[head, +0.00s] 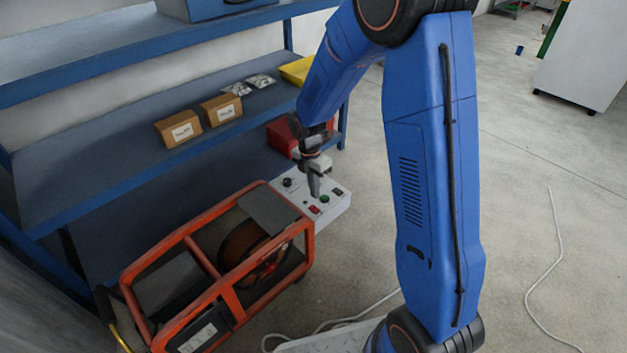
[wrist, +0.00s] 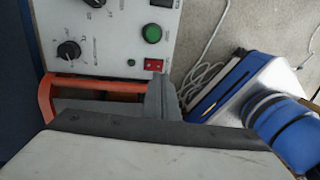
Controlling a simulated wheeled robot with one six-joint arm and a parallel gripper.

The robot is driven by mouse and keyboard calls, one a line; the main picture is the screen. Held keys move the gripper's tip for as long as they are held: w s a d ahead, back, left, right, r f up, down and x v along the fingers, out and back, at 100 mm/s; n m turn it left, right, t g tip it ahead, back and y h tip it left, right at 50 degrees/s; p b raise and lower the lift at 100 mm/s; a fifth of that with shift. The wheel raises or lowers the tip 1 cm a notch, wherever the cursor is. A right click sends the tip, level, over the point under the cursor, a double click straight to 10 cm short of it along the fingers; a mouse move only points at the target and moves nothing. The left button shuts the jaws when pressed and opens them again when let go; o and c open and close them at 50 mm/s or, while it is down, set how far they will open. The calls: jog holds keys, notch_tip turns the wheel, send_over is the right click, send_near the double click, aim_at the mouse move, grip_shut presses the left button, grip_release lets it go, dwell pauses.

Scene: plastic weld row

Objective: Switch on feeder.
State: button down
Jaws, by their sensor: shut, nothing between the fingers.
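The feeder (head: 228,296) is an orange tube-framed machine with a reel inside and a light grey control panel (head: 334,207) on its end. In the wrist view the panel (wrist: 112,42) carries black knobs (wrist: 69,50), a round green button (wrist: 152,33), a red rocker switch (wrist: 154,65), a small green lamp (wrist: 131,62) and a dark switch (wrist: 161,3) at the top edge. My gripper (head: 315,191) is shut and empty, pointing down over the panel near the green button and red switch. In the wrist view its fingertips (wrist: 160,79) appear just below the red switch. I cannot tell whether they touch the panel.
A blue shelf (head: 90,178) stands behind the feeder with cardboard boxes (head: 179,130), small bags (head: 261,80) and a yellow tray (head: 297,70). A red box (head: 284,138) sits behind the panel. White cables (head: 553,250) lie on the floor, otherwise open at right.

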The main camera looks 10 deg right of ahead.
aim_at(314, 208)
jog(key=shift+s+d+f, duration=0.1)
jog(key=shift+s+f, duration=0.1)
jog(key=shift+f, duration=1.35)
jog(key=shift+s+d+f, duration=0.1)
jog(key=shift+s+f, duration=0.05)
jog(key=shift+f, duration=1.4)
jog(key=shift+s+f, duration=0.1)
jog(key=shift+f, duration=0.1)
jog(key=shift+w+a+r, duration=0.15)
jog(key=shift+w+a, duration=0.25)
jog(key=shift+w, duration=0.35)
jog(key=shift+r, duration=0.15)
